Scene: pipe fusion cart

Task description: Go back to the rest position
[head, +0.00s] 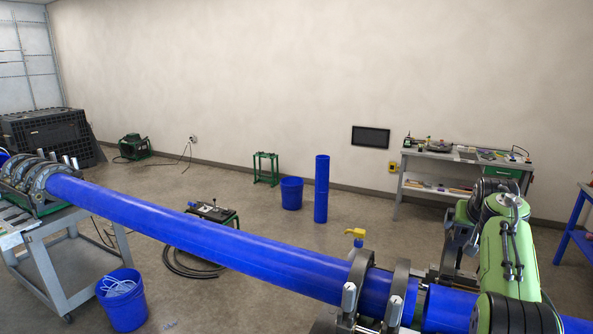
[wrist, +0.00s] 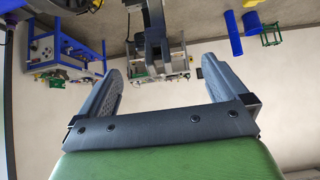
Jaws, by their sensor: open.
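My gripper (wrist: 161,66) is open in the wrist view, its two grey fingers wide apart with nothing held between them. Part of my green arm (head: 512,250) shows at the right of the head view, folded above the blue pipe; I cannot make out the gripper clearly there. The long blue pipe (head: 200,232) runs from the clamps (head: 45,178) on the left cart to the grey ring clamps (head: 398,295) near my arm. A gap separates it from another blue pipe piece (head: 447,308) at the right, partly hidden by my arm.
A tool bench (head: 420,160) stands by the back wall, and a blue table (head: 585,215) at the right edge. A blue bucket (head: 291,193) and an upright blue pipe (head: 321,190) stand on the floor. Another bucket (head: 122,305) is beside the cart (head: 62,262). The wrist view looks upside down.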

